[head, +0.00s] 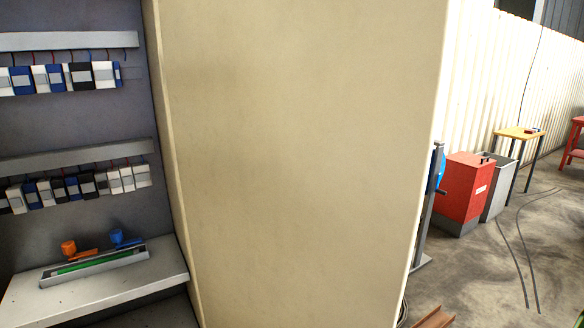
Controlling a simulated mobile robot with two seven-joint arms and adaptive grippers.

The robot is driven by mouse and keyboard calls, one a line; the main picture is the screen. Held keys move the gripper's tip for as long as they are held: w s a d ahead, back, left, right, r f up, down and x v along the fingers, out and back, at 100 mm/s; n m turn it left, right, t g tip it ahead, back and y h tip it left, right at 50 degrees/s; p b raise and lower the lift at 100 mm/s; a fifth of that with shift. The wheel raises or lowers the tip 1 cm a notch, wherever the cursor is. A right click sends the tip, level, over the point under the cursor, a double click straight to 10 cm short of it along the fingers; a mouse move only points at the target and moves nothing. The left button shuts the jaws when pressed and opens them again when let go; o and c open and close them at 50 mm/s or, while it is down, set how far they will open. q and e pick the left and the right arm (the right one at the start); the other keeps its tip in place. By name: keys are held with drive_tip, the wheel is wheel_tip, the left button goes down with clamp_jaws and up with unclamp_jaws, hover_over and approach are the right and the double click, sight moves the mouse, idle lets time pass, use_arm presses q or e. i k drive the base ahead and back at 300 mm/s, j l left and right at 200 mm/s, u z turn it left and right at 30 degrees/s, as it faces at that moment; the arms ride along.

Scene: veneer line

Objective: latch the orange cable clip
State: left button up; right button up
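An orange cable clip (69,248) stands at the lower left, at the back edge of a shallow grey tray (136,256) on a pale shelf. A flat orange piece (84,255) shows just right of it; whether the clip is open or latched is too small to tell. A blue clip (118,237) stands to its right in the same row. A green strip (95,262) lies along the tray in front of both clips. Neither of my grippers is in view.
The pale shelf (35,303) sits inside a cabinet with rows of terminal blocks (73,188). A wide beige panel (300,150) borders it on the right. Beyond stand a red bin (464,190) and a small yellow-topped table (519,134). Cables (524,245) lie on the floor.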

sight(68, 247)
drive_tip(key=u, duration=1.25)
